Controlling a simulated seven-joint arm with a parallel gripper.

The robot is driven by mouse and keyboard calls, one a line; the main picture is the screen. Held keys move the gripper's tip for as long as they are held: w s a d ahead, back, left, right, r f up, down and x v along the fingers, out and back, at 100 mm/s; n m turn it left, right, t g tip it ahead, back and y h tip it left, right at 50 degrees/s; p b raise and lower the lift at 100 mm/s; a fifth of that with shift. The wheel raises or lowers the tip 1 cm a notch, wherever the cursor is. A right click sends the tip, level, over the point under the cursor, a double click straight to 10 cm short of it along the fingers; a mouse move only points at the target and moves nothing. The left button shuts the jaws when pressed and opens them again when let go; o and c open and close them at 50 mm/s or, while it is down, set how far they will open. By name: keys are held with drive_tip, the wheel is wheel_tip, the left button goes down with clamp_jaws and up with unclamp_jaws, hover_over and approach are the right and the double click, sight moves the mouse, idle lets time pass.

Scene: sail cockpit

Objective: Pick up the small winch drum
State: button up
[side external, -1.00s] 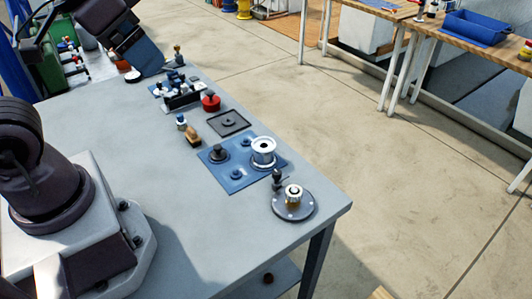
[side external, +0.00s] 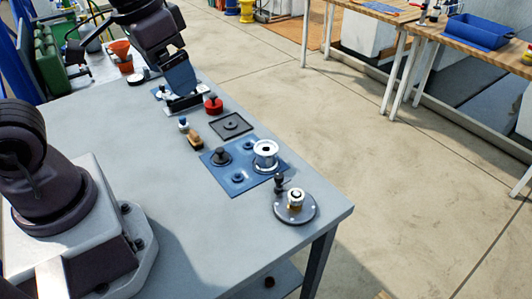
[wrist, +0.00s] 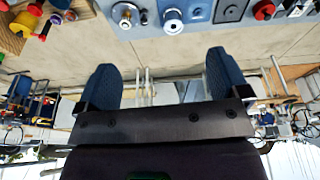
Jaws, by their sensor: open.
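A silver flanged drum (side external: 265,155) stands upright on a blue mat (side external: 238,187) near the table's right edge; it also shows at the top of the wrist view (wrist: 172,20). A smaller pale drum with a brass-coloured part (side external: 296,199) stands on a round grey plate nearer the table corner, and at the top of the wrist view (wrist: 124,14). I cannot tell for sure which is the small winch drum. My gripper (wrist: 165,78) is open and empty, its blue fingers wide apart. In the side view its blue finger (side external: 181,76) is above the table's far part, away from both drums.
Dark pieces (side external: 221,156) share the mat. A black square tray (side external: 231,125), a red knobbed piece (side external: 213,104), a wooden-handled brush (side external: 195,141) and a black rack (side external: 186,103) lie beyond.

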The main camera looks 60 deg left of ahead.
drive_tip(key=w+f+n+g, duration=0.2)
drive_tip(key=w+f+n, duration=0.2)
drive_tip(key=w+f, duration=0.25)
drive_tip(key=n, duration=1.3)
hover_over(266, 149)
wheel_tip(266, 149, down, 10)
drive_tip(key=shift+n+g, duration=0.3)
drive_tip(key=shift+g, duration=0.1)
drive_tip(key=f, duration=0.8)
drive_tip(key=shift+s, duration=0.3)
drive_tip(key=f, duration=0.5)
drive_tip(key=shift+w+f, duration=0.1)
drive_tip(key=shift+w, duration=0.2)
drive_tip(key=c, duration=1.1)
drive_tip(key=shift+c, duration=0.2)
